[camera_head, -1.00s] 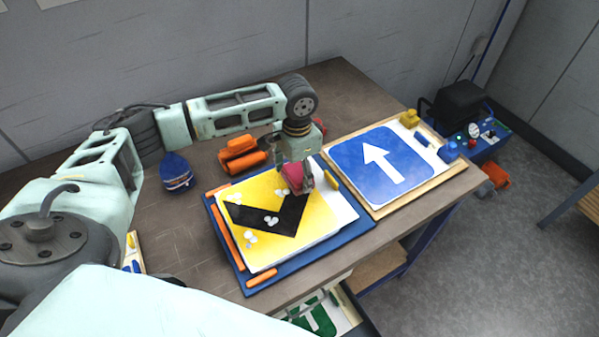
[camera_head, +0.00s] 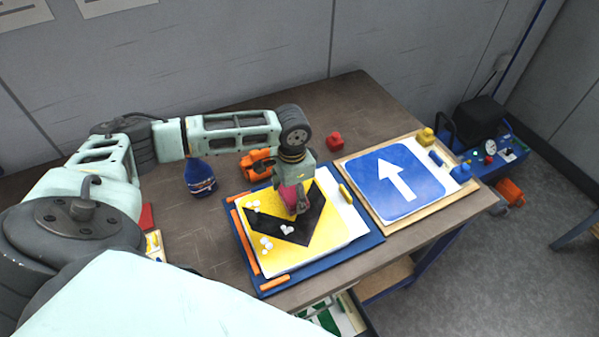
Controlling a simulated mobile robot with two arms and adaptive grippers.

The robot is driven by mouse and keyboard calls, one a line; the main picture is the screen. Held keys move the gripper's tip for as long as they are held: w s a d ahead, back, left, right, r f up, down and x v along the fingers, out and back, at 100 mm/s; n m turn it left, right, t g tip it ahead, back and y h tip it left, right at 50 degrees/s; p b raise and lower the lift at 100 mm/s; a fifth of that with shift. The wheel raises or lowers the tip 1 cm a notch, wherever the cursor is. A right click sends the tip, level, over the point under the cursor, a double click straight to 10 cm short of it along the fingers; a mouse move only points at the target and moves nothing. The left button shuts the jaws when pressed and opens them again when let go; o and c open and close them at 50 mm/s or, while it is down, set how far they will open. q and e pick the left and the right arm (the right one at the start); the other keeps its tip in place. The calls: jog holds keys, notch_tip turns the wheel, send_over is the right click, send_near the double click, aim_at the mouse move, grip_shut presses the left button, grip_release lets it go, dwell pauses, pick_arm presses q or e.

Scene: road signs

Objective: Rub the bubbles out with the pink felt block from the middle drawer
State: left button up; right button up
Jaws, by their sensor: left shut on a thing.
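The yellow sign with a black chevron (camera_head: 280,258) lies on a blue board (camera_head: 358,249) on the table. White bubbles (camera_head: 266,243) show on its left part, with another (camera_head: 287,229) on the black chevron and a few near its upper left corner. My left gripper (camera_head: 296,206) is shut on the pink felt block (camera_head: 289,195) and holds it at the upper middle of the sign, over the chevron. The gripper partly hides the block, and I cannot tell whether it touches the sign. An open drawer (camera_head: 345,312) shows below the table's front edge. My right gripper is not in view.
A blue sign with a white arrow (camera_head: 412,192) lies on a wooden board to the right, with yellow and blue pieces beside it. The table's back right is bare.

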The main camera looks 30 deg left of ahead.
aim_at(283, 227)
pick_arm(q)
jog(key=shift+s+d+r+p, duration=0.1)
jog(key=shift+s+d+p, duration=0.15)
jog(key=shift+d+p, duration=0.25)
jog(key=shift+s+d+p, duration=0.2)
jog(key=shift+d+p, duration=0.2)
jog(key=shift+p, duration=0.15)
jog(key=shift+s+d+p, duration=0.25)
jog(key=shift+d+p, duration=0.25)
jog(key=shift+d, duration=0.15)
jog(key=shift+s+d, duration=0.1)
jog(key=shift+d, duration=0.1)
jog(key=shift+s+d+p, duration=0.15)
jog(key=shift+s+p, duration=0.5)
jog(key=shift+p, duration=0.1)
jog(key=shift+s+d+p, duration=0.2)
jog(key=shift+s+p, duration=0.2)
jog(key=shift+s, duration=0.45)
jog(key=shift+s+d+p, duration=0.2)
jog(key=shift+s+p, duration=0.2)
jog(key=shift+s, duration=0.4)
jog(key=shift+s+d, duration=0.2)
jog(key=shift+s, duration=0.75)
jog(key=shift+s+d, duration=0.2)
jog(key=shift+s, duration=0.7)
jog(key=shift+w+a, duration=0.45)
jog(key=shift+a, duration=0.35)
jog(key=shift+w+a, duration=0.45)
jog(key=shift+a, duration=0.3)
